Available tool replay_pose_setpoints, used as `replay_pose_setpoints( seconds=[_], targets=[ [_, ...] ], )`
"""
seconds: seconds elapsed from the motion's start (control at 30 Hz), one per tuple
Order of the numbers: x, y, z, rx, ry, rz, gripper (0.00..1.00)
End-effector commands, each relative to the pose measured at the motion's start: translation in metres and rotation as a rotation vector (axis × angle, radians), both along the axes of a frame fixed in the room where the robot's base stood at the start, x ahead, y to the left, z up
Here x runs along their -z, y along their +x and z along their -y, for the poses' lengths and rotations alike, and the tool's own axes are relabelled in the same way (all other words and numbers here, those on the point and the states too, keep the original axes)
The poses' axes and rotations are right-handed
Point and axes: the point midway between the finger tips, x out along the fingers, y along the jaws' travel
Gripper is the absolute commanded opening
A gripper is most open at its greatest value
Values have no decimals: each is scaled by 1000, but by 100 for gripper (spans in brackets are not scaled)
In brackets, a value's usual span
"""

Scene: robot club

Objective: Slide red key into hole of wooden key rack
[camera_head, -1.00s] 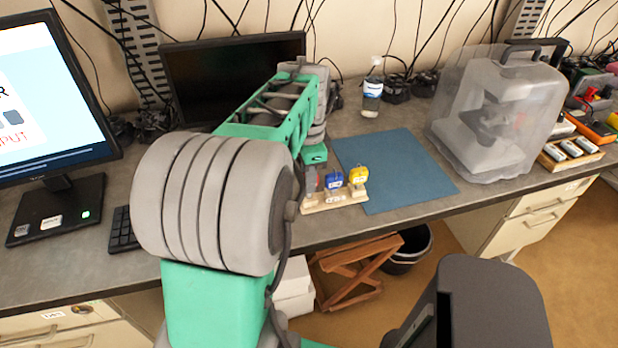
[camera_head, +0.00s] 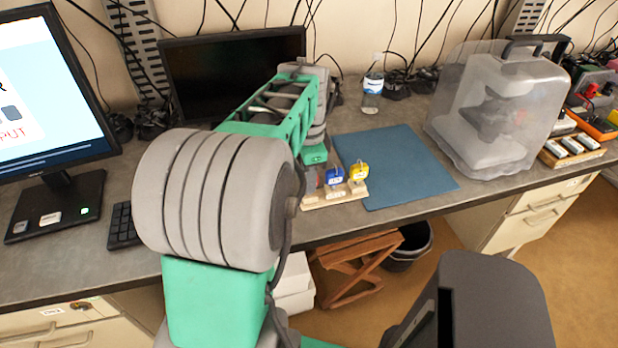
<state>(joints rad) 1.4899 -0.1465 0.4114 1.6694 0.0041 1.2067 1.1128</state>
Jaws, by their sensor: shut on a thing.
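The wooden key rack (camera_head: 348,194) lies near the front edge of the desk, left of the blue mat. A blue key (camera_head: 334,177) and a yellow key (camera_head: 359,172) stand on it. My gripper (camera_head: 313,172) is at the rack's left end, partly hidden behind my arm. It is shut on the red key (camera_head: 311,182), of which only a small reddish patch shows. The key's shaft and the hole are hidden, so I cannot tell whether the key is in the hole or just above it.
The blue mat (camera_head: 400,165) is bare. A clear-covered machine (camera_head: 495,110) stands to its right, and a bottle (camera_head: 372,92) behind it. A dark monitor (camera_head: 190,80) stands behind my arm. A keyboard (camera_head: 121,228) and a lit monitor (camera_head: 50,105) are at left.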

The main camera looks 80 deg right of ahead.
Motion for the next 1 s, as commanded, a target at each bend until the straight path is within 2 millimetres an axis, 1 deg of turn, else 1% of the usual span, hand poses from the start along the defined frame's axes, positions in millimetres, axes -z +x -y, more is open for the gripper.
replay_pose_setpoints(
  seconds=[0.1,0.13,0.43,0.6,0.67,0.83,1.0],
  targets=[
    [0,0,0,0,0,0,0],
    [0,0,0,0,0,0,17],
    [0,0,0,0,0,0,41],
    [0,0,0,0,0,0,41],
    [0,0,0,0,0,0,45],
    [0,0,0,0,0,0,59],
    [0,0,0,0,0,0,59]
  ],
)
